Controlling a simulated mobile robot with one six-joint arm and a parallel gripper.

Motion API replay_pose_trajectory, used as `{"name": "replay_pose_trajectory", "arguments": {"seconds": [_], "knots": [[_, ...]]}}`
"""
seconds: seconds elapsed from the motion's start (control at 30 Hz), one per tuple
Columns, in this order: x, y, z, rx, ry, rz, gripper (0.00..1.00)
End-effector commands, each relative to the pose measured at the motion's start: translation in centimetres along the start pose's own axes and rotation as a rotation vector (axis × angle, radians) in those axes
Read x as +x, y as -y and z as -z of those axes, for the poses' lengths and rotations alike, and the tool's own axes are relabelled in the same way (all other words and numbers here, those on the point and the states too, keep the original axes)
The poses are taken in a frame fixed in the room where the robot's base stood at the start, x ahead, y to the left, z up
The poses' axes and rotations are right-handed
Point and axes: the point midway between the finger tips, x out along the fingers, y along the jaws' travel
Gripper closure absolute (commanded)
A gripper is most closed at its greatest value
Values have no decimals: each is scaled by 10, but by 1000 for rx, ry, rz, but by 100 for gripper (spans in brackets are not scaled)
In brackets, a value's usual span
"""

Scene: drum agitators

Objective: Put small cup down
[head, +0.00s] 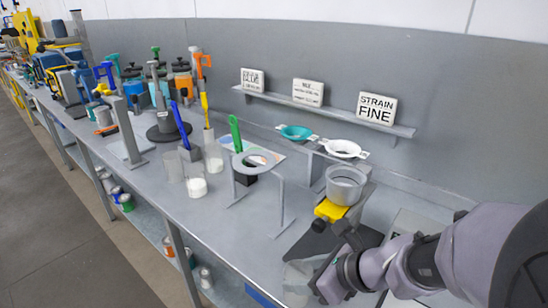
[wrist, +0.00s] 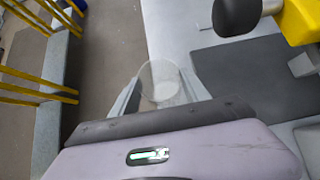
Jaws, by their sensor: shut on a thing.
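A small clear cup (wrist: 158,78) sits between the two fingers of my gripper (wrist: 157,95) in the wrist view. The gripper is shut on it. In the head view the cup (head: 297,279) is faint, at the lower middle near the bench's front edge, left of my gripper (head: 312,284). The grey bench top (head: 232,225) lies behind and around it. I cannot tell whether the cup's base touches the bench. Part of the cup is hidden by the fingers and wrist.
A grey ring stand (head: 258,163) and several clear cups (head: 195,181) stand to the left. A shelf (head: 335,118) with signs, including "STRAIN FINE" (head: 376,108), is on the wall.

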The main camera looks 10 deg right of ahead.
Motion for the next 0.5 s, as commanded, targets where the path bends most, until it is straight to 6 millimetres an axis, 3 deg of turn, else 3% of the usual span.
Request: {"name": "replay_pose_trajectory", "arguments": {"seconds": [0.07,0.2,0.5], "knots": [[-12,14,-10,14,-5,-5,100],[-4,53,-3,4,-2,1,100],[-3,114,-2,3,-2,1,100]]}}
